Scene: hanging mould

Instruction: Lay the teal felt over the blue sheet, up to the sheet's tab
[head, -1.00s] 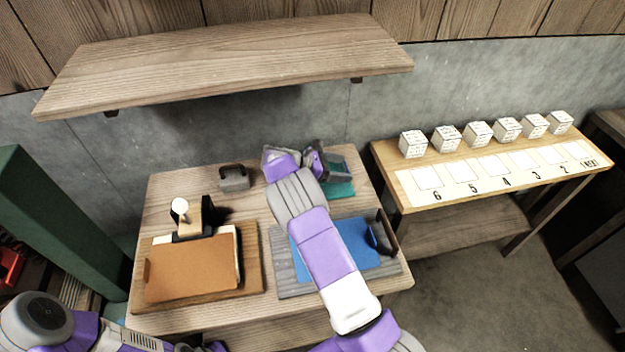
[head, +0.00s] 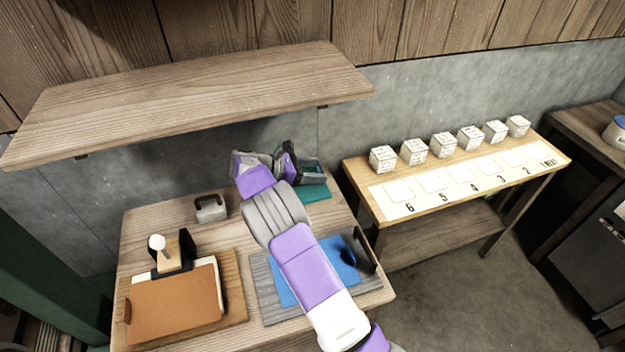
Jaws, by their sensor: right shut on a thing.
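The teal felt (head: 316,193) lies at the back right of the wooden table, partly hidden by my gripper. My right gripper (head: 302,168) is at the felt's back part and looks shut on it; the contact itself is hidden. The blue sheet (head: 284,292) lies on a grey board (head: 262,276) at the front right of the table. My right forearm crosses over it and hides its middle. A dark blue piece (head: 348,257), perhaps the tab, shows at the sheet's right end. My left gripper is out of view.
A brown sheet (head: 175,305) lies on a wooden board at the left, with a white-knobbed stand (head: 158,245) behind it. A grey handled block (head: 210,208) stands at the back. A shelf (head: 190,95) overhangs the table. White cubes (head: 443,144) line the side table.

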